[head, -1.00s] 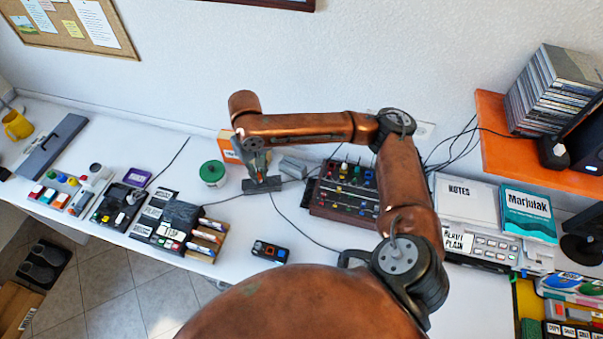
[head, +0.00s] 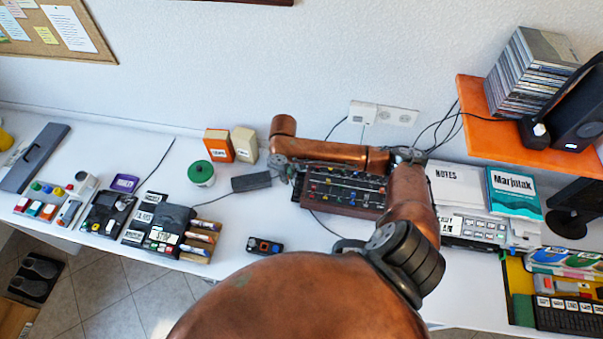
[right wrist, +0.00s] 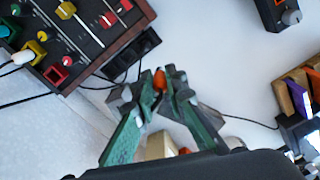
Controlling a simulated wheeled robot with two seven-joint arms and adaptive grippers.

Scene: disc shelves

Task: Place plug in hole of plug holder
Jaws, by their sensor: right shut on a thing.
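My right gripper (right wrist: 160,82) is shut on a small orange-red piece, which I take to be the plug (right wrist: 159,80). Only its end shows between the green fingertips in the right wrist view. A black open-topped block (right wrist: 146,44), perhaps the plug holder, stands against the side of the mixer, just beyond the fingertips. The plug looks apart from it, though its height above the table is hard to judge. My left gripper is not in view.
The mixer (head: 345,209) with knobs and cables lies beside the gripper. A dark grey block (head: 251,182), a green-lidded jar (head: 202,174), and orange (head: 219,145) and beige (head: 244,144) boxes stand to the left. Thin cables cross the table. The table front near the small device (head: 265,246) is mostly clear.

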